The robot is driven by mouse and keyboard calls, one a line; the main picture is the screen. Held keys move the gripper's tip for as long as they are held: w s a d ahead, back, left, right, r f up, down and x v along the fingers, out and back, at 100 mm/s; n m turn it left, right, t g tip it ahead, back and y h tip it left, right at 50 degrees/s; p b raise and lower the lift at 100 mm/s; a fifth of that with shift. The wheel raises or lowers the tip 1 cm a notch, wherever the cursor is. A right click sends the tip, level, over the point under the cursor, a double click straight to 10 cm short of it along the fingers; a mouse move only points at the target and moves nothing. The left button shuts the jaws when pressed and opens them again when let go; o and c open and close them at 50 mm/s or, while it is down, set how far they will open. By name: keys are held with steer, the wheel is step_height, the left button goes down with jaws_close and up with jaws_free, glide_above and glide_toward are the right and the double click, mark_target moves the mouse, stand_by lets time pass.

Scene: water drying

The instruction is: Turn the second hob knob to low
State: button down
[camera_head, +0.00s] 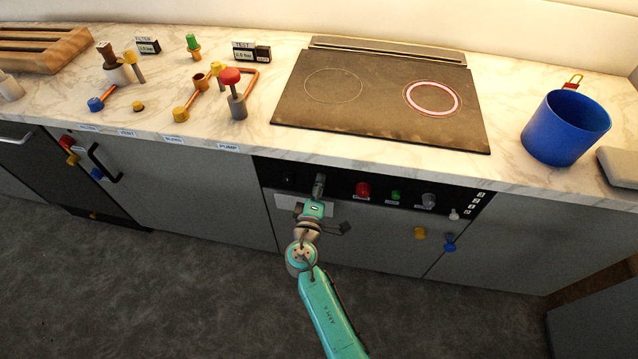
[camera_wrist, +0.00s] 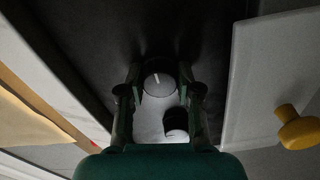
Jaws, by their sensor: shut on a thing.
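The hob (camera_head: 375,95) is a dark cooktop set in the counter, with one ring lit red-white on its right. Below its front edge is a black control panel (camera_head: 335,178). My gripper (camera_head: 319,184) is at the panel's left part, shut on a round dark knob. In the head view the gripper hides most of the knob. Another dark knob (camera_head: 289,175) sits to its left.
Right along the panel are a red button (camera_head: 362,190), a green button (camera_head: 395,196) and a grey knob (camera_head: 428,200). A blue pot (camera_head: 566,128) stands on the counter at right. The floor in front is clear.

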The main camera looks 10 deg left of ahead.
steer(key=shift+f, duration=0.1)
stand_by(0.3)
steer(key=c, duration=0.8)
jaws_free()
steer(key=shift+o, duration=0.2)
steer(key=shift+s, duration=0.1)
steer(key=s, duration=1.1)
steer(key=shift+s+a, duration=0.2)
steer(key=shift+s, duration=0.2)
